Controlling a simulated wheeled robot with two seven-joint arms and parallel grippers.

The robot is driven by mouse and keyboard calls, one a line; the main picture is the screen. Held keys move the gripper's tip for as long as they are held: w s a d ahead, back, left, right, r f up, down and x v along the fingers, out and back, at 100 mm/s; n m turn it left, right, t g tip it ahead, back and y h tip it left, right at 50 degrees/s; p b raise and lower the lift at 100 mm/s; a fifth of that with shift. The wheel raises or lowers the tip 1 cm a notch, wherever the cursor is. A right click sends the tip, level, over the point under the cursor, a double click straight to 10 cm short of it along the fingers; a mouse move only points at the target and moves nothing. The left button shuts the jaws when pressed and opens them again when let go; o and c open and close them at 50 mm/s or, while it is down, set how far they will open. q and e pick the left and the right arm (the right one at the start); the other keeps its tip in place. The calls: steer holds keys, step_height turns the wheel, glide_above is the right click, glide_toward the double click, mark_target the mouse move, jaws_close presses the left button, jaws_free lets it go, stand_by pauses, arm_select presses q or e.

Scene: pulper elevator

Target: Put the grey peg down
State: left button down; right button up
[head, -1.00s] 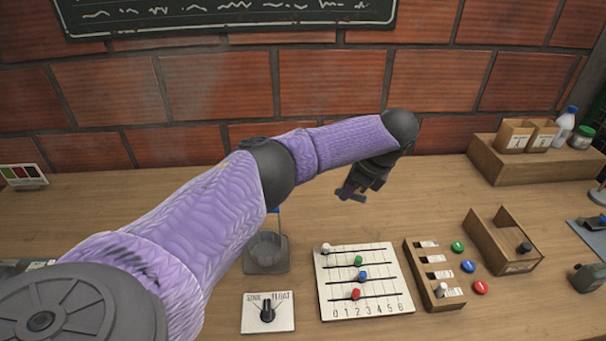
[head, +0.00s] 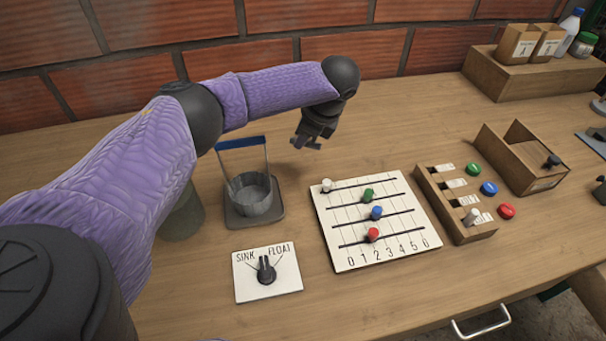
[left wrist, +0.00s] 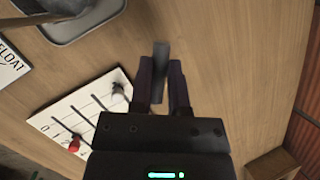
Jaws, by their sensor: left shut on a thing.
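My left gripper (head: 307,142) hangs above the bench behind the slider board, to the right of the glass cup. It is shut on a grey peg. In the left wrist view the grey peg (left wrist: 160,72) is a plain dark grey bar between the two fingers (left wrist: 161,90), and its far end sticks out past them. In the head view the peg is small and hard to tell from the fingers. Bare wood lies beyond the gripper; the exact height over it is unclear. My right gripper is not in view.
The slider board (head: 405,222) with coloured knobs lies in front of the gripper. A slotted wooden rack (head: 440,200) and open box (head: 500,165) stand right.

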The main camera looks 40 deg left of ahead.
mark_target(299, 173)
arm_select(q)
step_height(299, 173, down, 9)
steer(key=b, duration=0.3)
steer(key=shift+r+b, duration=0.1)
steer(key=shift+b, duration=0.2)
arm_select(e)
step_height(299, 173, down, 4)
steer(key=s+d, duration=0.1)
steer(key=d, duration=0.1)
arm_select(q)
steer(key=shift+r, duration=0.15)
steer(key=c, duration=0.9)
jaws_free()
steer(key=o, duration=0.3)
steer(key=p+v, duration=0.6)
steer(key=v, duration=0.6)
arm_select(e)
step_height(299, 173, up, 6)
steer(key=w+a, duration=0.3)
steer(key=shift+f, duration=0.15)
